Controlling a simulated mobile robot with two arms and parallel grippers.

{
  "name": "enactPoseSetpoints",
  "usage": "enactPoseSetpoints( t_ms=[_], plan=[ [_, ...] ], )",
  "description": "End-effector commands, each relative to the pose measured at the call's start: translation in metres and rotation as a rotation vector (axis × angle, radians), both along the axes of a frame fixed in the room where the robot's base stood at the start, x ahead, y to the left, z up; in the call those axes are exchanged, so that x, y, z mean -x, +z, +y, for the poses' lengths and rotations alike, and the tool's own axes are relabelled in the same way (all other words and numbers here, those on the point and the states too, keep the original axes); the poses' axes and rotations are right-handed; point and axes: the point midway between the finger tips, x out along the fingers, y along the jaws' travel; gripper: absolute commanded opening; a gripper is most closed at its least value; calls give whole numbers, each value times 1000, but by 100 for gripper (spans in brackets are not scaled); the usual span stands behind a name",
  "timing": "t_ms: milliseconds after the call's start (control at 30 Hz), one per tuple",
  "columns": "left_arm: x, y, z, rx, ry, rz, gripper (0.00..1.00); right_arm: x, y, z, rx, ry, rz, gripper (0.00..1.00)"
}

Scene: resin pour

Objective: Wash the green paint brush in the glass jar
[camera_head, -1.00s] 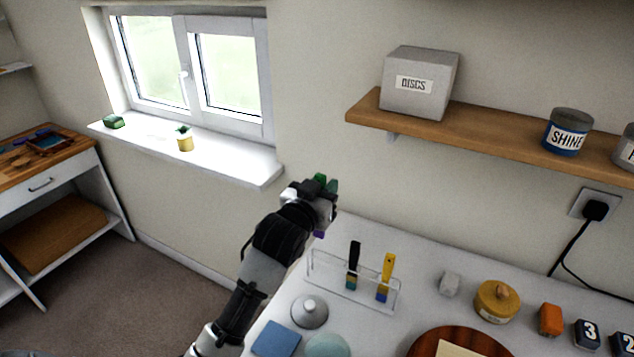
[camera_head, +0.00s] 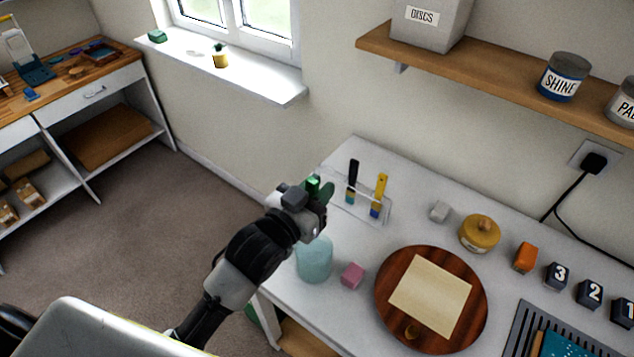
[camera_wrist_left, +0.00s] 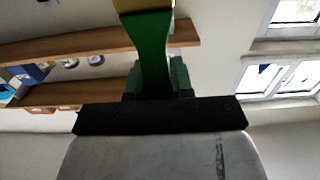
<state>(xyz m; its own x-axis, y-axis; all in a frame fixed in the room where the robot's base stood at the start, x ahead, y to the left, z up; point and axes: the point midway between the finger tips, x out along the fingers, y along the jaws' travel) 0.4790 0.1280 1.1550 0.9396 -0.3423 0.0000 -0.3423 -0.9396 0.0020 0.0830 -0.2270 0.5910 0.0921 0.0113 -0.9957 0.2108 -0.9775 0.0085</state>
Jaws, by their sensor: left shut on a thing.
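My left gripper (camera_head: 320,192) is shut on the green paint brush (camera_head: 313,184), whose green handle also shows in the left wrist view (camera_wrist_left: 151,48) between the fingers. In the head view the gripper and arm hide most of the brush, and I cannot see its bristles. The pale blue glass jar (camera_head: 314,262) stands on the white table, just below the gripper in the picture. The arm partly covers the jar's upper left. The brush appears above the jar; I cannot tell whether its end is over the opening. My right gripper is not in view.
A clear rack (camera_head: 375,215) holding a black brush (camera_head: 352,172) and a yellow brush (camera_head: 380,188) stands close right of the gripper. A pink cube (camera_head: 352,275) sits beside the jar. A round wooden board (camera_head: 385,303) with paper lies farther right.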

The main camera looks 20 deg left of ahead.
Motion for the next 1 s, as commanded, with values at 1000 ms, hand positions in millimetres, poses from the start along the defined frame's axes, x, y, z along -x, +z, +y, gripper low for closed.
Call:
enactPoseSetpoints(
  t_ms=[1000],
  plan=[
    [0, -90, 0, 0, 1, 0, 0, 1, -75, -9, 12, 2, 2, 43]
  ],
)
